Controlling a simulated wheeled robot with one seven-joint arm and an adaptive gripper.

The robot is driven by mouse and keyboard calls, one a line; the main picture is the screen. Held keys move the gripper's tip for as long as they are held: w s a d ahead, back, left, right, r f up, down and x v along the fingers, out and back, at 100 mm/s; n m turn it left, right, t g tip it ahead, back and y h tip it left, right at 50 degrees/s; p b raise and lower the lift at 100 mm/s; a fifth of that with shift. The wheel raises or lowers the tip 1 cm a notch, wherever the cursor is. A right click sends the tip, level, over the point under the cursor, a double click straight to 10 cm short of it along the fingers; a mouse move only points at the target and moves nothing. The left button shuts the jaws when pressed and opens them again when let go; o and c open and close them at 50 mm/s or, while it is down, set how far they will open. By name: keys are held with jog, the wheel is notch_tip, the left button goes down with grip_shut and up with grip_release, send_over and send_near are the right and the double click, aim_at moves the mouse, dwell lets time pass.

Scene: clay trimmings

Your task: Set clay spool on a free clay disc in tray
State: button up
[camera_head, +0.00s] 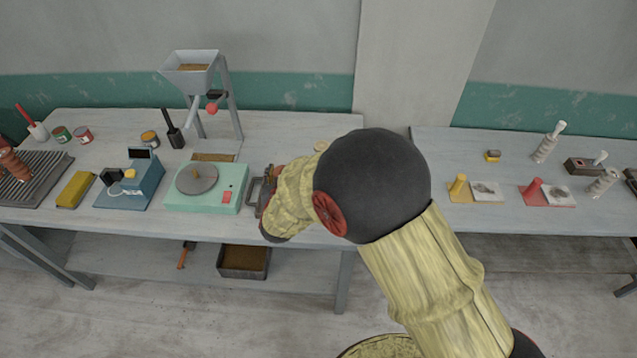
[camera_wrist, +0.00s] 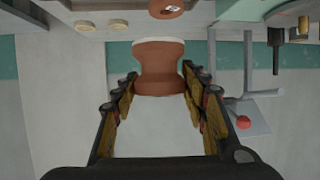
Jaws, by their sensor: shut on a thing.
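A red-brown clay spool (camera_wrist: 158,68), waisted in the middle with a pale rim at one end, sits between the fingers of my gripper (camera_wrist: 160,82) in the wrist view. The fingers are shut on it from both sides. A red-brown clay disc (camera_wrist: 164,11) with a pale mark shows at the top edge of the wrist view, apart from the spool. A grey edge beside it may be the tray, which is cut off. In the head view, my arm hides most of the gripper, the spool and the tray area.
Two pale round pieces (camera_wrist: 88,25) lie near the disc. A green turntable machine (camera_head: 205,192) stands left of my gripper, with a hopper stand (camera_head: 200,85) behind it. A second table (camera_head: 500,215) to the right holds several small tools.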

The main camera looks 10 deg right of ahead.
jog(key=w+d+f, duration=0.1)
jog(key=d+f, duration=0.2)
jog(key=d, duration=0.1)
jog(key=w+d+f+b, duration=0.1)
jog(key=d+f, duration=0.1)
jog(key=d, duration=0.2)
jog(key=w+d+f, duration=0.2)
jog(key=d+f, duration=0.1)
jog(key=shift+d+f+b, duration=0.35)
jog(key=shift+d+b, duration=0.05)
jog(key=shift+d+f, duration=0.2)
jog(key=shift+f, duration=0.1)
jog(key=shift+f+b, duration=0.3)
jog(key=shift+f, duration=1.25)
jog(key=shift+f, duration=0.15)
jog(key=o, duration=1.4)
